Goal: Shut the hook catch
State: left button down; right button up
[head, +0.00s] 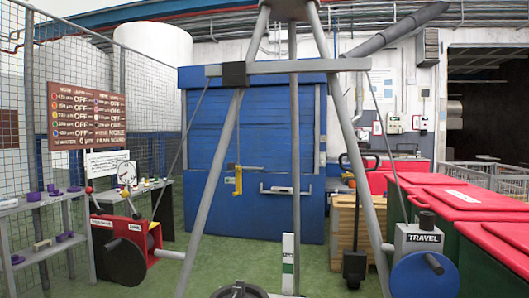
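A yellow hook-shaped piece (238,180) hangs on the front of a large blue cabinet (255,130), below a thin horizontal bar. It may be the hook catch, but it is too small to tell whether it is shut. Neither of my grippers shows in the head view.
A grey tripod-like frame (347,110) stands in front, with a red winch box (128,233) at left and a grey box marked TRAVEL (418,239) at right. Red-lidded bins (470,197) line the right, shelves (45,250) the left. Green floor (225,262) shows between.

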aim_at(231, 168)
jog(key=i+l, duration=0.2)
jog(key=i, duration=0.3)
jog(key=i+l+z, duration=0.15)
jog(key=i, duration=0.3)
jog(key=i+l, duration=0.25)
jog(key=i, duration=0.25)
